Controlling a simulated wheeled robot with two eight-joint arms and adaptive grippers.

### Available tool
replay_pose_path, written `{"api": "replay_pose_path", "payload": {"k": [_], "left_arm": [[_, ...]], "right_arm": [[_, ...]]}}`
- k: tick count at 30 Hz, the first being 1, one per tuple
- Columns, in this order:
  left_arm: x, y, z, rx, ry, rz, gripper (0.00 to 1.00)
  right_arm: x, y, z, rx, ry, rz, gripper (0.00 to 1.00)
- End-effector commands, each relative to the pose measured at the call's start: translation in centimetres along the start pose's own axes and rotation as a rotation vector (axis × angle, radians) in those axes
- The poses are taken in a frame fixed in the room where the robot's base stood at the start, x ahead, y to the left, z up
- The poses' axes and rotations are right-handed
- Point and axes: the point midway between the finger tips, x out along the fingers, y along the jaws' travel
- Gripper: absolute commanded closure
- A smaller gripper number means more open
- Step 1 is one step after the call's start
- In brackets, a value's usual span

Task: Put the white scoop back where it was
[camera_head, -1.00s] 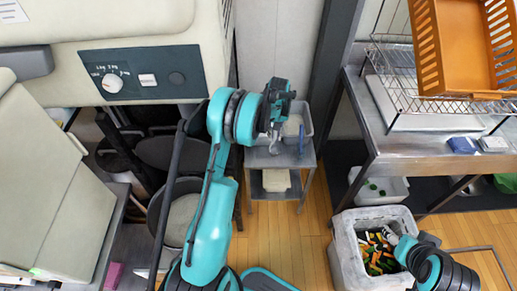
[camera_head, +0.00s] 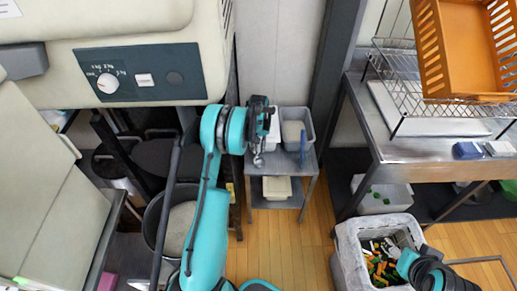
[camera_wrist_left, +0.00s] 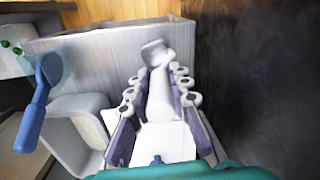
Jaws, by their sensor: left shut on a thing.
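My left gripper (camera_head: 262,148) is over the small metal side table (camera_head: 285,168). In the left wrist view its fingers (camera_wrist_left: 158,92) are closed around the white scoop (camera_wrist_left: 157,50), whose far end points towards the table's metal edge. In the head view the scoop's end (camera_head: 259,161) hangs below the fingers. Whether the white scoop touches anything cannot be told.
A steel bench (camera_head: 400,150) at the right bears a wire rack with an orange basket (camera_head: 455,50). A grey waste bin (camera_head: 350,255) with scraps stands below. A large beige machine (camera_head: 150,80) fills the upper left. A dark post (camera_head: 335,60) rises behind the side table.

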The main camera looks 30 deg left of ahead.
Motion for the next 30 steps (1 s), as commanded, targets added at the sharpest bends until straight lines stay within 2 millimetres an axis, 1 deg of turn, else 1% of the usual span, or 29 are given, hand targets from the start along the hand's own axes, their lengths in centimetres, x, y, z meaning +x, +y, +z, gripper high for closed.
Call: {"api": "replay_pose_path", "payload": {"k": [5, 6, 7, 8, 16, 20, 23, 30], "left_arm": [[0.4, 0.0, 0.0, 0.0, 0.0, 0.0, 1.0], [0.3, 0.0, 0.0, 0.0, 0.0, 0.0, 0.71], [0.3, 0.0, 0.0, 0.0, 0.0, 0.0, 0.63], [0.3, 0.0, 0.0, 0.0, 0.0, 0.0, 0.6], [0.2, 0.0, 0.0, 0.0, 0.0, 0.0, 0.6], [-0.6, 0.0, 0.0, 0.0, 0.0, 0.0, 0.6], [-2.4, 0.0, 0.0, 0.0, 0.0, 0.0, 0.6], [-7.9, 0.0, 0.0, 0.0, 0.0, 0.0, 0.6]], "right_arm": [[0.3, 0.0, 0.2, 0.0, 0.0, 0.0, 0.35], [0.2, 0.0, 0.2, 0.0, 0.0, 0.0, 0.35], [0.2, 0.0, 0.1, 0.0, 0.0, 0.0, 0.35], [0.2, 0.0, 0.1, 0.0, 0.0, 0.0, 0.35], [0.2, 0.0, 0.1, 0.0, 0.0, 0.0, 0.35], [-0.3, 0.0, -0.2, 0.0, 0.0, 0.0, 0.35], [-0.9, 0.0, -0.6, 0.0, 0.0, 0.0, 0.35], [-2.5, 0.0, -1.8, 0.0, 0.0, 0.0, 0.35]]}}
